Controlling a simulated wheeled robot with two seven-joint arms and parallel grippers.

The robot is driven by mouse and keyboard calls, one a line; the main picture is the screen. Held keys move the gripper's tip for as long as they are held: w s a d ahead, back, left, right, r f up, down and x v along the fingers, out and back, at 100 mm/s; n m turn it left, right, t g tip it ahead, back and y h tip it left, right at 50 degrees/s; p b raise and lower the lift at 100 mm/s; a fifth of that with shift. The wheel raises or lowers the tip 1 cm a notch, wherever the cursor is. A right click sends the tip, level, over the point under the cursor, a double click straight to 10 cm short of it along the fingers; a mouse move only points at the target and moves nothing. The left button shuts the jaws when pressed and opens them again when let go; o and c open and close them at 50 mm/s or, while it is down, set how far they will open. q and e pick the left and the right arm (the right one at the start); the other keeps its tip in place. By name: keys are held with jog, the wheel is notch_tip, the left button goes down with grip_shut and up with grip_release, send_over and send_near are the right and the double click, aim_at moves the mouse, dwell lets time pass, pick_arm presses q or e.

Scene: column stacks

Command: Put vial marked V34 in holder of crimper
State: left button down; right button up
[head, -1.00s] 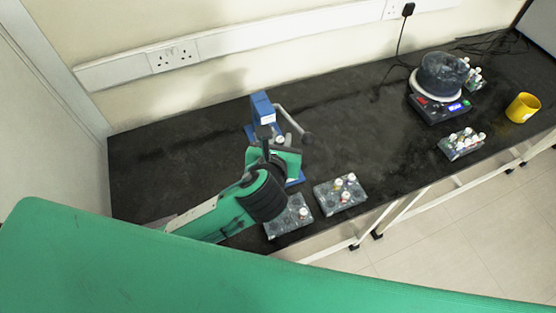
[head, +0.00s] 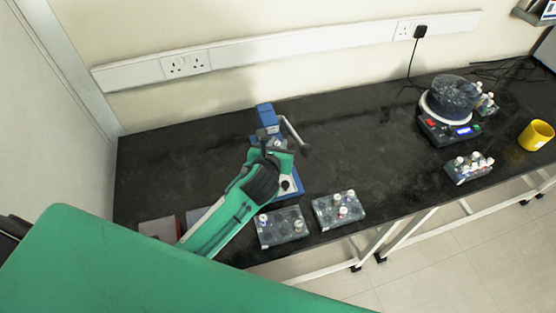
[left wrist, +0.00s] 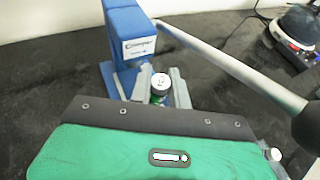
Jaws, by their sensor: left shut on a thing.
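The blue crimper (head: 267,115) stands on the black bench in the head view, with its lever to the right. Its labelled blue head (left wrist: 132,38) fills the upper left of the left wrist view. My left gripper (head: 273,150) is at the front of the crimper, over its base (head: 292,187). In the left wrist view its two grey fingers are shut on an upright capped vial (left wrist: 160,84), close beside the crimper. The mark on its pale cap is too small to read. The holder is hidden by the gripper. My right gripper is not in view.
Two vial racks, a left one (head: 270,238) and a right one (head: 326,217), stand near the front edge. A third rack (head: 456,178), a balance (head: 440,132) and a yellow cup (head: 536,135) are at right. The crimper's lever (left wrist: 235,65) slants across close to the gripper.

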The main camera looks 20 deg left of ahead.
pick_arm(q)
notch_tip(320, 180, down, 3)
jog(key=shift+f, duration=0.1)
notch_tip(320, 180, down, 4)
jog(key=shift+f, duration=0.1)
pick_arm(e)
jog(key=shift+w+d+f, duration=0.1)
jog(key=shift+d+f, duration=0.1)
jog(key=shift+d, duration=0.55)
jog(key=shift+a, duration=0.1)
pick_arm(q)
jog(key=c, duration=1.3)
grip_release()
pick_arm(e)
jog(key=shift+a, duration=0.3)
